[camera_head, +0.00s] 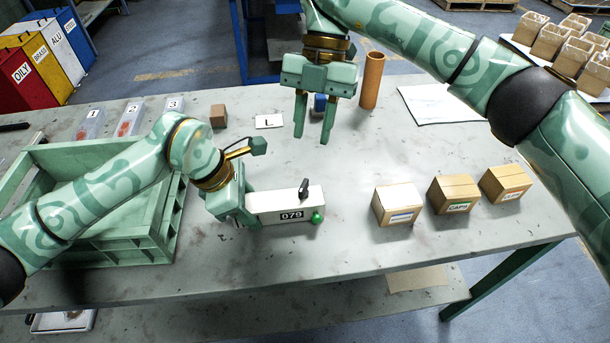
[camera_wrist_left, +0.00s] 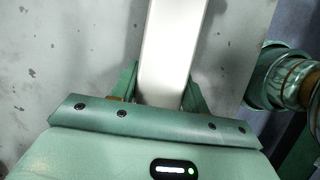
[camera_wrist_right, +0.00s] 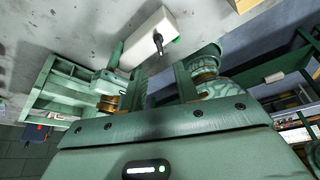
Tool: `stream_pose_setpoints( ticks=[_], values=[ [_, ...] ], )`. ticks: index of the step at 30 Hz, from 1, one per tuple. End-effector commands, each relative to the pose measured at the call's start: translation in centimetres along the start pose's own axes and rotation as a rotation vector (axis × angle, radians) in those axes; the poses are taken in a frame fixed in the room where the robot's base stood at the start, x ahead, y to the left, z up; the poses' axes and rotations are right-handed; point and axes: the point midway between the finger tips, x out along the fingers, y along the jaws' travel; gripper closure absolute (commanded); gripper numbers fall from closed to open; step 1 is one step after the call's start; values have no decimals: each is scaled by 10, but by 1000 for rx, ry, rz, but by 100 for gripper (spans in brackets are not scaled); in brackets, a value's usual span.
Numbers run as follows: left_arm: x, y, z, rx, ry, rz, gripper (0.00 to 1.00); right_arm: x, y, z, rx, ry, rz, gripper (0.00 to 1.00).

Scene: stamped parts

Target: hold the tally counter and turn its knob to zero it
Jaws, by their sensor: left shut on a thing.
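The tally counter (camera_head: 270,207) is a white box lying on the table, with 079 in its dark window, a black knob (camera_head: 304,188) and a green button (camera_head: 317,215) at its right end. My left gripper (camera_head: 246,207) is shut on the counter's left part; the white body also shows between its fingers in the left wrist view (camera_wrist_left: 172,50). My right gripper (camera_head: 313,139) is open and empty, above and behind the counter. The right wrist view shows the counter (camera_wrist_right: 142,45) and the knob (camera_wrist_right: 158,42), apart from the right fingers.
A green crate (camera_head: 160,245) stands at left. Several cardboard boxes, including a near one (camera_head: 398,204), sit right of the counter. An orange cylinder (camera_head: 372,80), an L card (camera_head: 269,121), a brown block (camera_head: 218,115) and a partly hidden blue thing (camera_head: 320,103) stand behind. The front table is clear.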

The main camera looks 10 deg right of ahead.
Motion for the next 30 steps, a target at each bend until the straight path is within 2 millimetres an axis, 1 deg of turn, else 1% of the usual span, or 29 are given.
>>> stream_pose_setpoints(
  ticks=[1, 6, 9, 12, 15, 18, 25, 26, 27, 29, 30],
  values=[
    [1, -1, 0, 0, 0, -3, 86, 12, 0, 0, -1, 5, -1, 69],
    [1, -1, 0, 0, 0, -3, 86, 51, 0, 0, -1, 4, -1, 69],
    [1, -1, 0, 0, 0, -3, 86, 71, 0, 0, 0, 3, -1, 69],
    [1, -1, 0, 0, 0, -3, 86, 87, 0, 0, 0, 3, 0, 69],
    [1, -1, 0, 0, 0, -3, 86, 96, 0, 0, 0, 1, 1, 69],
    [1, -1, 0, 0, 0, -3, 86, 100, 0, 0, 0, -1, 2, 69],
    [1, -1, 0, 0, 0, -3, 86, 101, 0, 0, 0, -1, 1, 69],
    [1, -1, 0, 0, 0, -3, 86, 101, 0, 0, 0, -1, 1, 72],
    [1, -1, 0, 0, 0, -3, 86, 101, 0, 0, 0, -1, 1, 83],
    [1, -1, 0, 0, 0, -3, 86, 101, 0, 0, 0, -2, 1, 100],
    [1, -1, 0, 0, 0, -3, 86, 101, 0, 0, 0, -2, 1, 100]
  ],
)
